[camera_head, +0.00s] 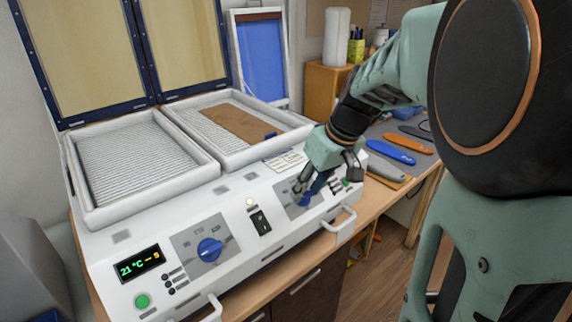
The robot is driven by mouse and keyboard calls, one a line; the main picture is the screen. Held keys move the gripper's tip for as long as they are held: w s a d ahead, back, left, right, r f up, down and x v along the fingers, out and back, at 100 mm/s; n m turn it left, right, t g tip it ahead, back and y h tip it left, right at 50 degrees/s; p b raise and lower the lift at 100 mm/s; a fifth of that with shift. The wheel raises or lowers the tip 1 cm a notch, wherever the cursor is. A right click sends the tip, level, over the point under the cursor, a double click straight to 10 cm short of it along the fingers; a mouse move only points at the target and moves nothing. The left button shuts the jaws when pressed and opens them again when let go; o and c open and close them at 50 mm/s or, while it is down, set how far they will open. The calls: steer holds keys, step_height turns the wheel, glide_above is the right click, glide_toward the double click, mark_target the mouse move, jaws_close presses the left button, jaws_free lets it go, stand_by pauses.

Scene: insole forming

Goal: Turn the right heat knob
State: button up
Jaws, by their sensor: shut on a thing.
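The forming machine (250,240) is white, with two heat knobs on its sloped front panel. The right heat knob (308,200) is blue and partly hidden by my gripper (307,193). My gripper reaches down from the upper right and is shut on this knob. The left heat knob (209,250) is blue and uncovered, on a grey plate left of the middle. A display (139,263) at the left end reads 21 °C in green.
Two ribbed trays lie on top; the right tray (292,122) holds a brown sheet (238,123). White handles (340,226) jut from the machine's front. Blue and orange insoles (391,150) lie on the bench to the right. A blue-framed lid (125,50) stands open behind.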

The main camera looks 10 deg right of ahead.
steer(key=m, duration=0.2)
steer(key=m+y, duration=0.1)
steer(key=m+y+b, duration=0.1)
steer(key=m, duration=0.1)
steer(key=shift+w+d+f+m, duration=0.1)
steer(key=shift+d+m, duration=0.2)
steer(key=shift+d, duration=0.05)
steer(key=m, duration=0.2)
steer(key=m+y+b, duration=0.1)
steer(key=m, duration=0.2)
steer(key=shift+d+f+m+y, duration=0.15)
steer(key=shift+d+m+y, duration=0.1)
steer(key=shift+m+y, duration=0.15)
steer(key=m, duration=0.2)
steer(key=m+t+y+b, duration=0.1)
steer(key=m, duration=0.3)
steer(key=shift+s+d+f+t+b, duration=0.2)
steer(key=shift+s+t+b, duration=0.1)
steer(key=shift+t+b, duration=0.1)
steer(key=m, duration=0.2)
steer(key=m+t, duration=0.1)
steer(key=m, duration=0.1)
steer(key=m+t, duration=0.1)
steer(key=m, duration=0.2)
steer(key=shift+s+a+f+y, duration=0.1)
steer(key=shift+s+f+y, duration=0.1)
steer(key=shift+s+y, duration=0.1)
steer(key=o, duration=1.2)
steer(key=shift+c, duration=0.2)
steer(key=v, duration=1.2)
